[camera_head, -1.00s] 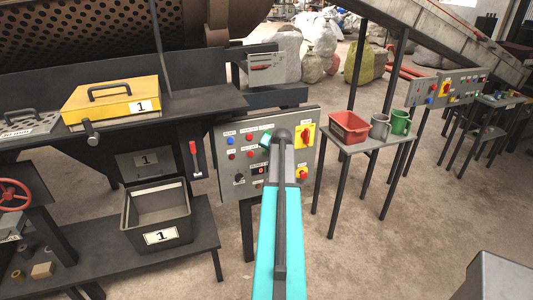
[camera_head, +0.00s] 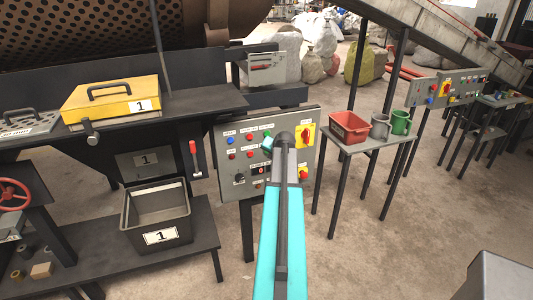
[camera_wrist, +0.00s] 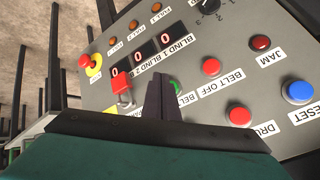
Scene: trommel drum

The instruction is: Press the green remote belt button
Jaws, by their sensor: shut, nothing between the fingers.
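A grey control panel (camera_head: 228,172) stands in front of me. Its green button (camera_head: 267,133) shows just above my gripper (camera_head: 267,144) in the head view. In the wrist view the green button (camera_wrist: 175,88) is a small patch beside the dark fingers of my gripper (camera_wrist: 163,77), mostly hidden by them. The label by it starts with "BELT"; the rest is covered. My fingers are shut and empty, close to the panel. I cannot tell whether they touch the button.
Beside it in the wrist view are a red button (camera_wrist: 211,67) near "BELT OFF", another red button (camera_wrist: 239,115) and a blue button (camera_wrist: 298,92). A red-capped switch (camera_wrist: 121,84) is on the other side. A second panel (camera_head: 450,86) stands at the far right.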

